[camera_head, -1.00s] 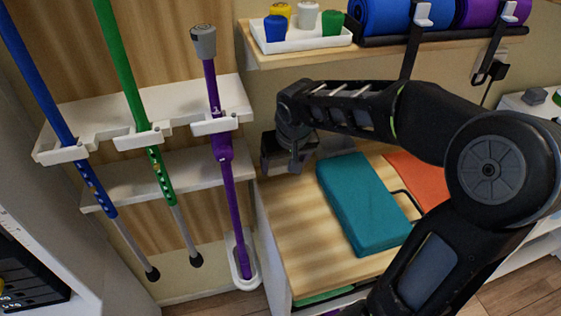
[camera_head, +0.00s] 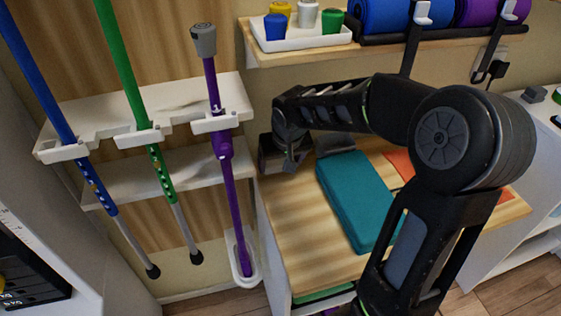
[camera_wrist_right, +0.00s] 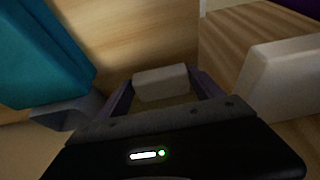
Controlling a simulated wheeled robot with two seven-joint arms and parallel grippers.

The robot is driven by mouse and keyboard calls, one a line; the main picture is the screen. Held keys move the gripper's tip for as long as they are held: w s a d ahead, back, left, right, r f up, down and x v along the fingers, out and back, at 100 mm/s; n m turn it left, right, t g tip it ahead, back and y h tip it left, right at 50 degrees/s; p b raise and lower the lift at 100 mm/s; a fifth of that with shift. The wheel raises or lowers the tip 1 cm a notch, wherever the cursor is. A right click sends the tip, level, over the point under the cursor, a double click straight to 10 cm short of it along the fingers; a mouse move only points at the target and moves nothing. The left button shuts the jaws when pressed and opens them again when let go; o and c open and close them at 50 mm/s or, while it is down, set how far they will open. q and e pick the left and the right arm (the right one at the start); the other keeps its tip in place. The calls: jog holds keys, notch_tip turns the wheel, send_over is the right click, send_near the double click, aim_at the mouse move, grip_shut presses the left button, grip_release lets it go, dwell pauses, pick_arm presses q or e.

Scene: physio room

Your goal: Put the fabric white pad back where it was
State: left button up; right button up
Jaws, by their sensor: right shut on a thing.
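My right gripper (camera_head: 284,160) is over the left back part of the wooden table top (camera_head: 300,225), left of the teal block. In the right wrist view, a small white pad (camera_wrist_right: 160,82) sits between the fingertips of the gripper (camera_wrist_right: 160,88), which is shut on it. In the head view the pad is hidden behind the gripper. I cannot tell whether the pad touches a surface below. My left gripper is not in view.
A teal block (camera_head: 355,200) lies on the table, with an orange sheet (camera_head: 400,163) behind it. A white rack (camera_head: 95,120) at left holds blue, green and purple canes. A shelf above holds a white tray (camera_head: 310,40). The table's front left is bare.

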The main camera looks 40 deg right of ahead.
aim_at(280, 163)
jog(key=o, duration=1.2)
jog(key=shift+s+r, duration=0.15)
jog(key=shift+r, duration=0.2)
jog(key=v, duration=0.4)
jog(key=s+a, duration=0.1)
jog(key=s, duration=0.2)
jog(key=s+a, duration=0.1)
jog(key=s, duration=0.3)
jog(key=s+a+b, duration=0.1)
jog(key=s+a, duration=0.1)
jog(key=s, duration=0.2)
jog(key=shift+s+r, duration=0.1)
jog(key=shift+s, duration=0.15)
